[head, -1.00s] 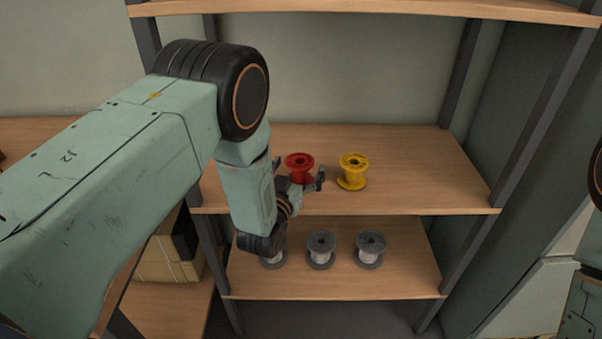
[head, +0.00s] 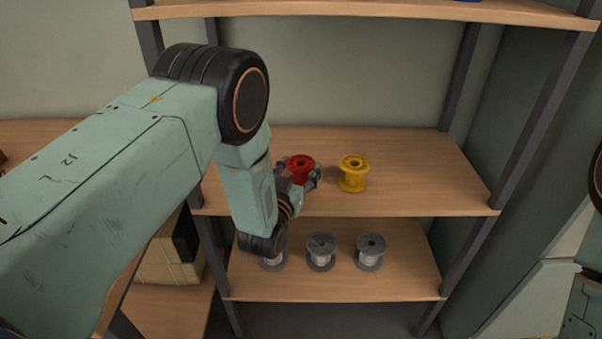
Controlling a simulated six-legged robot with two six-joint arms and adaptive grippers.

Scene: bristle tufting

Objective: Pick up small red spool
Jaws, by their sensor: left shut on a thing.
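The small red spool (head: 300,164) is upright on the middle shelf, left of a yellow spool. My left gripper (head: 300,174) is shut on the red spool, with its fingers on either side of it. The fingers and wrist hide the spool's lower part, so I cannot tell whether its base touches the shelf. My right gripper is not in view; only part of my right arm shows at the right edge.
The yellow spool (head: 353,174) stands close to the right of the red one. Several grey spools (head: 321,252) stand on the lower shelf (head: 400,287). An upper shelf (head: 370,9) hangs above, and dark posts frame the rack. The middle shelf (head: 430,170) is clear at right.

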